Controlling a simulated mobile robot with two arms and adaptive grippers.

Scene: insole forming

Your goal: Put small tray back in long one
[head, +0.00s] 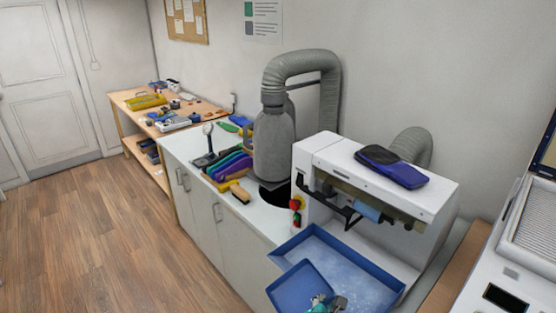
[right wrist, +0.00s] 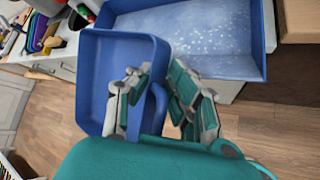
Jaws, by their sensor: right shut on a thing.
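The long blue tray (head: 355,268) sits below the white grinding machine in the head view, with pale dust over its floor. It also shows at the top of the right wrist view (right wrist: 200,30). The small blue tray (head: 296,284) is in front of the long tray's near left part in the head view and overlaps it in the picture. In the right wrist view the small tray (right wrist: 103,75) is tilted, its handle between my fingers. My right gripper (head: 326,302) is shut on that handle; its fingers also show in the right wrist view (right wrist: 160,100). My left gripper is not in view.
The white grinding machine (head: 330,155) stands over the long tray, with a dark blue and black item (head: 391,166) on top. A white cabinet (head: 215,215) with a brush (head: 239,192) is at left. Wooden floor (head: 90,240) is clear at far left.

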